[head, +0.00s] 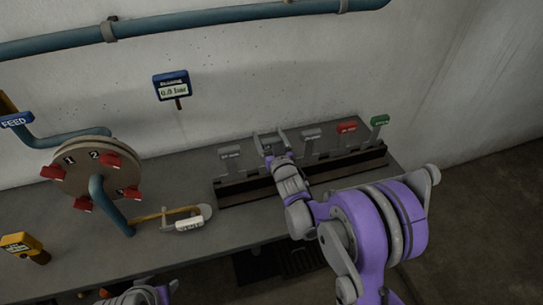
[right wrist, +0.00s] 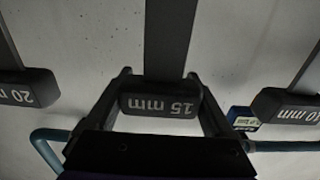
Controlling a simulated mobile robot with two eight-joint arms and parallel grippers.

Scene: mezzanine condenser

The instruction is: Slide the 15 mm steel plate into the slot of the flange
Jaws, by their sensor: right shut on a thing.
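The 15 mm steel plate (right wrist: 168,45) shows in the right wrist view as a grey strip with a dark handle block (right wrist: 160,104) marked "15 mm". My right gripper (right wrist: 160,85) is shut on this handle, one finger on each side. In the head view my right gripper (head: 270,141) is over the dark rack (head: 300,180), and the plate is mostly hidden there. The round flange (head: 85,172) stands at the left, with red clamps and the numbers 1 and 2. Its slot cannot be made out. Part of my left arm shows at the bottom edge; its fingers do not show.
Other plates stand along the rack, with grey (head: 311,134), red (head: 347,127) and green (head: 380,120) handles. A blue display (head: 172,86) and a pipe (head: 190,24) are at the wall.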

